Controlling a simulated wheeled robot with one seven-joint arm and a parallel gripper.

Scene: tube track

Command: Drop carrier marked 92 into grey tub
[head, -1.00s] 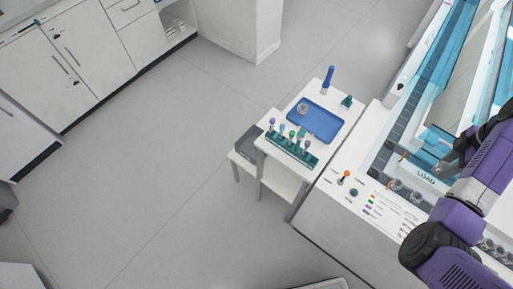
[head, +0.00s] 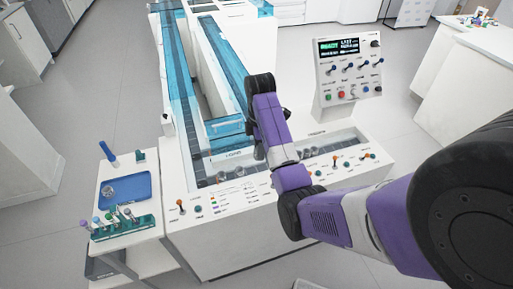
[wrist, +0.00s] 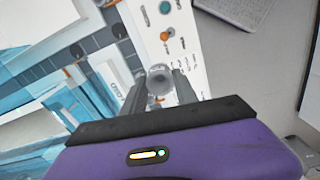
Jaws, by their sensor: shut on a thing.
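In the wrist view my gripper (wrist: 158,88) is shut on a small round grey carrier (wrist: 158,76), which sits between the two fingertips above the white panel. I cannot read a number on it, so I cannot tell whether it is the one marked 92. In the head view my purple and black arm hides the fingertips. Other small round carriers (head: 222,176) sit in the track near the LOAD sign. A dark grey tub (head: 101,267) shows low at the left, beneath the side table and partly hidden.
The side table (head: 145,224) holds a blue tray (head: 124,188) and a green rack (head: 124,228) of coloured-capped tubes. The track machine has blue clear covers (head: 221,52), front knobs and an upright control panel (head: 347,68). Open floor lies to the left.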

